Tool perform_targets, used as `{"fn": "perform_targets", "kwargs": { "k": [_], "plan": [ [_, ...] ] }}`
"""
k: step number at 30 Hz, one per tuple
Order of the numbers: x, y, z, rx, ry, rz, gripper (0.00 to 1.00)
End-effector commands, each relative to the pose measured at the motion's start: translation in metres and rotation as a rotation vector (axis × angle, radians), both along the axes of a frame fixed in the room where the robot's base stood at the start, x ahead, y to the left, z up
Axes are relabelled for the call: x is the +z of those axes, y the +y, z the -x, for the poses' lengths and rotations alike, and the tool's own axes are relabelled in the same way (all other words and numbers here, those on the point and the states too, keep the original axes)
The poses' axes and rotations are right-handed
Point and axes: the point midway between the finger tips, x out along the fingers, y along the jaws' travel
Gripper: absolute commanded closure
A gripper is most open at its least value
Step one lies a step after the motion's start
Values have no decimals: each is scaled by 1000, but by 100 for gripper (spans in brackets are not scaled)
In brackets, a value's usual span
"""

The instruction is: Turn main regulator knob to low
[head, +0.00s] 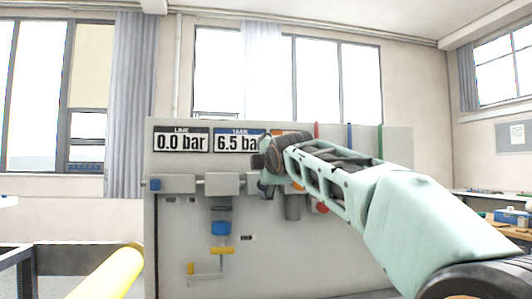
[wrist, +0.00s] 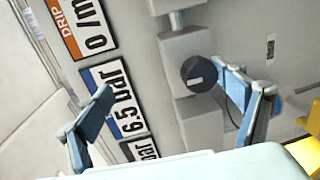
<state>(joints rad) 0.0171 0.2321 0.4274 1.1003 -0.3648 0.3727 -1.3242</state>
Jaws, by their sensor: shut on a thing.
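A round black knob (wrist: 198,73) with a pale mark on its face sits on a grey block of the panel in the wrist view. I take it as the main regulator knob. My gripper (wrist: 160,82) has one finger on each side in the wrist view. The right fingertip is against the knob's edge; the left finger shows well apart from it. In the head view my gripper (head: 268,178) is at the panel front, below the displays, and my arm hides the knob there. The setting on the knob is not readable.
The grey panel (head: 175,240) carries a 0.0 bar line display (head: 181,141) and a 6.5 bar tank display (head: 236,142). Below are a blue part (head: 221,228) and yellow handles (head: 222,250). A yellow rail (head: 108,275) stands at front left.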

Motion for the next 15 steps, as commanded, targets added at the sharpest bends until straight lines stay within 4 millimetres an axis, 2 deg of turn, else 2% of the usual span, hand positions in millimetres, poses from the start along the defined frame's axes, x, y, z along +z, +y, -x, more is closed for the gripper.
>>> {"fn": "perform_targets", "kwargs": {
  "k": [1, 11, 15],
  "plan": [
    [26, -5, 9, -3, -51, -6, 32],
    [24, -12, 32, -6, -50, -6, 51],
    [25, -14, 41, -4, -51, -9, 54]
  ]
}}
